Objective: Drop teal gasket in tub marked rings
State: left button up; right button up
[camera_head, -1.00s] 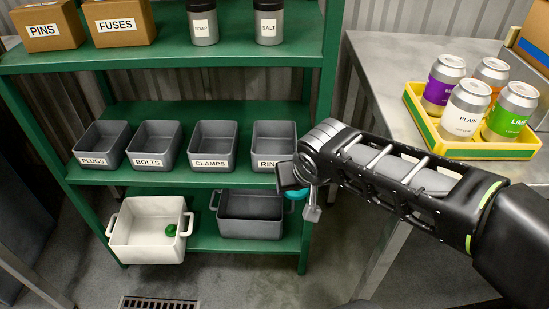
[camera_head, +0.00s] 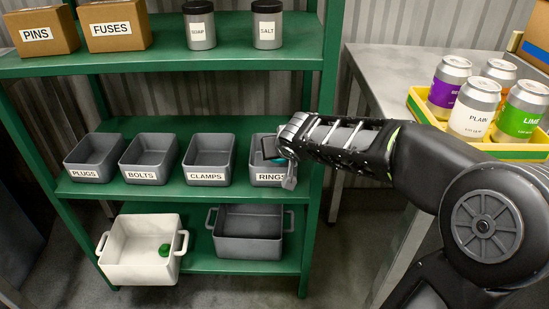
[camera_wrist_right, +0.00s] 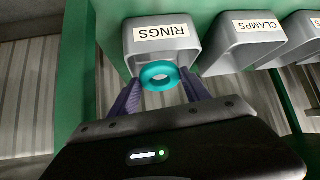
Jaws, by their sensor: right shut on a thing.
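The teal gasket (camera_wrist_right: 160,76) is a small ring held between the two fingers of my right gripper (camera_wrist_right: 160,90). In the head view my right gripper (camera_head: 273,158) is at the grey tub marked RINGS (camera_head: 270,178), at the right end of the middle shelf. A sliver of teal shows there at the tub's mouth. In the wrist view the tub (camera_wrist_right: 158,48) appears upside down, with the gasket overlapping its rim. I cannot tell whether the gasket is below the rim. My left gripper is not in view.
The tubs marked CLAMPS (camera_head: 206,177), BOLTS (camera_head: 142,177) and PLUGS (camera_head: 86,175) stand to the left. The green upper shelf (camera_head: 170,58) is above. A green post (camera_head: 316,200) stands close on the right. A yellow tray (camera_head: 418,110) of cans is on the side table.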

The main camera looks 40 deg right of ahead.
jog(key=w, duration=0.1)
jog(key=w+d, duration=0.1)
jog(key=w+f, duration=0.1)
jog(key=shift+w+d, duration=0.4)
jog(key=shift+w+d+f+b, duration=0.1)
jog(key=shift+w+f+b, duration=0.1)
jog(key=shift+f+b, duration=0.4)
jog(key=shift+w+d+f+b, duration=0.15)
jog(key=shift+f+b, duration=0.1)
jog(key=shift+f, duration=0.5)
jog(key=shift+a, duration=0.1)
